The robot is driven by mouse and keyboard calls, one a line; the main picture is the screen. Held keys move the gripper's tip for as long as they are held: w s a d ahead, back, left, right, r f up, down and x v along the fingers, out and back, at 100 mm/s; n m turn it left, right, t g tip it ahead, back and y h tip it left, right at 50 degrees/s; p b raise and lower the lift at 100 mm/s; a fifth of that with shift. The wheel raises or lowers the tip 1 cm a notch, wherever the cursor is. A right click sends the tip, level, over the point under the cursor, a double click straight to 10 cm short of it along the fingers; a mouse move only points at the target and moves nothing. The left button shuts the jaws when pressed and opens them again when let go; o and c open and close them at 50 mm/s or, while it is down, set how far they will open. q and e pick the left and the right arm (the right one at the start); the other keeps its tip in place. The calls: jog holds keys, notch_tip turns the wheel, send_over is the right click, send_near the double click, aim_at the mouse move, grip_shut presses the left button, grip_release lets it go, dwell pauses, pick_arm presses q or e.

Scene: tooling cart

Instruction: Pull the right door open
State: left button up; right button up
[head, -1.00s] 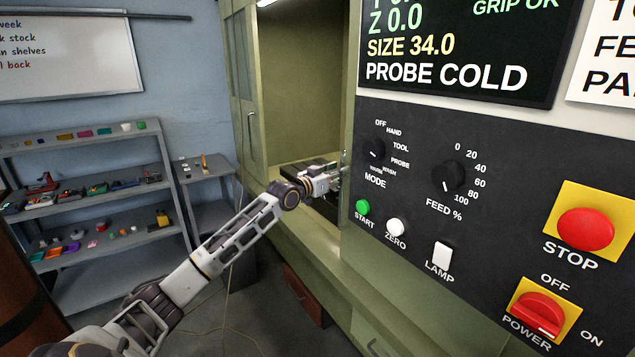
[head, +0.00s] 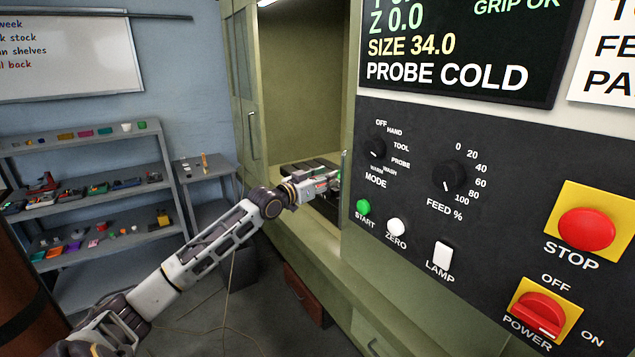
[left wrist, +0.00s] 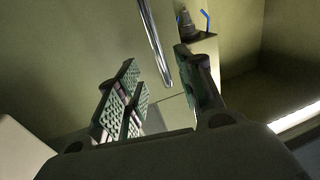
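The machine's opening, lit from above, shows in the head view left of the control panel. My left gripper (head: 336,183) is at the right edge of this opening, partly hidden by the panel's edge. In the left wrist view the gripper (left wrist: 158,65) is open, its two fingers apart. A chrome bar handle (left wrist: 152,38) runs down between the fingertips, with a visible gap to either finger. The right door's face is mostly hidden from the head view by the panel. My right gripper is in neither view.
The control panel (head: 475,130) with knobs and buttons stands close on the right. A left door with its own handle (head: 252,135) is at the opening's left side. Grey shelves (head: 85,212) with small parts stand at the left. Inside the machine is a dark bed (head: 300,168).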

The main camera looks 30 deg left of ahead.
pick_arm(q)
jog(key=shift+s+a, duration=0.15)
jog(key=shift+s, duration=0.6)
jog(key=shift+s+a, duration=0.1)
jog(key=shift+s, duration=0.65)
